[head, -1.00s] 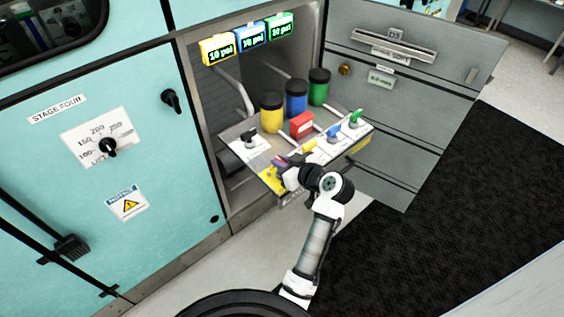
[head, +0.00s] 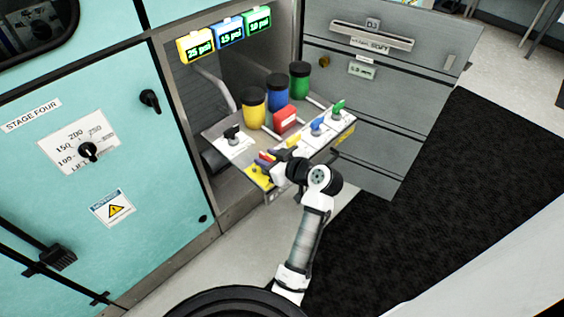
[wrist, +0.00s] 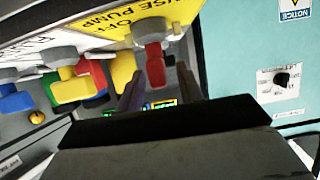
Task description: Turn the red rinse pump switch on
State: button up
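The red rinse pump switch (wrist: 155,66) sticks out from a yellow label plate (wrist: 115,28) in the wrist view. Part of the words "RINSE PUMP" and "OFF" can be read on the plate. My gripper (wrist: 161,70) is open, with one dark finger on each side of the red switch and a gap visible around it. In the head view my gripper (head: 262,161) is at the front left part of the pulled-out panel (head: 233,151), where it mostly hides the red switch.
Yellow, blue and green canisters and a red box (head: 285,118) stand behind. An open grey door (head: 385,95) is at right.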

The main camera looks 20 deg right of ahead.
jog(key=b+v, duration=0.1)
jog(key=v, duration=1.2)
jog(key=shift+b, duration=0.4)
